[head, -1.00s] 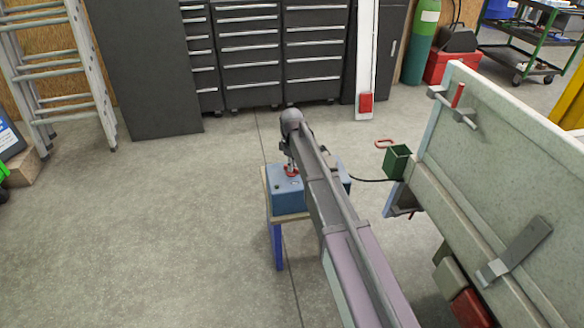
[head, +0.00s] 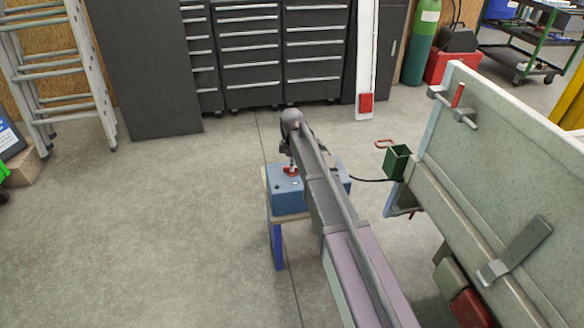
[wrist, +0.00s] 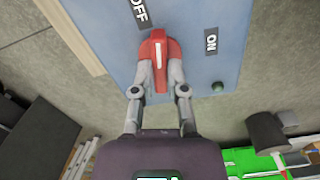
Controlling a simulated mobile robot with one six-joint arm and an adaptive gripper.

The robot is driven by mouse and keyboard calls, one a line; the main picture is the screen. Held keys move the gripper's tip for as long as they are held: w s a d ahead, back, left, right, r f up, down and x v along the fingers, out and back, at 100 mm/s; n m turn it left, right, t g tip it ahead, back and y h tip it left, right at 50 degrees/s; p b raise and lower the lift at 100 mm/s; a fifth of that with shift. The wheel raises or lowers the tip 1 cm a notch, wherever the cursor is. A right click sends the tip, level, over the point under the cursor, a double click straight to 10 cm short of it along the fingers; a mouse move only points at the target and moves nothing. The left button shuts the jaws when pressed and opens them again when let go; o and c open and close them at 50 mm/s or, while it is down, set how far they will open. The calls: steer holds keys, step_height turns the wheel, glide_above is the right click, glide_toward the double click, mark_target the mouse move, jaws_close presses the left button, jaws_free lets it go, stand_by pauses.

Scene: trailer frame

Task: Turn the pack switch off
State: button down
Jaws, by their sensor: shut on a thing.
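The blue pack box (head: 289,203) stands on a small stand with blue legs. Its red switch knob (head: 291,171) is on top and also shows large in the wrist view (wrist: 158,48). There, my gripper (wrist: 160,72) is shut on the knob, one finger on each side. The knob's white line points up in the picture, between the OFF label (wrist: 139,13) at upper left and the ON label (wrist: 211,42) at right. In the head view my arm hides part of the box, and my gripper (head: 291,163) shows small above it.
A black cable (head: 370,180) runs from the box toward a green part (head: 397,162) by the tilted trailer panel (head: 510,170) on the right. Dark drawer cabinets (head: 250,50) stand behind. The floor (head: 150,220) to the left is clear.

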stand_by(0.4)
steer(key=shift+n, duration=1.5)
steer(key=c, duration=0.6)
jaws_free()
steer(key=shift+o, duration=0.2)
steer(key=shift+r, duration=0.1)
steer(key=shift+r+p, duration=2.95)
steer(key=shift+p, duration=0.1)
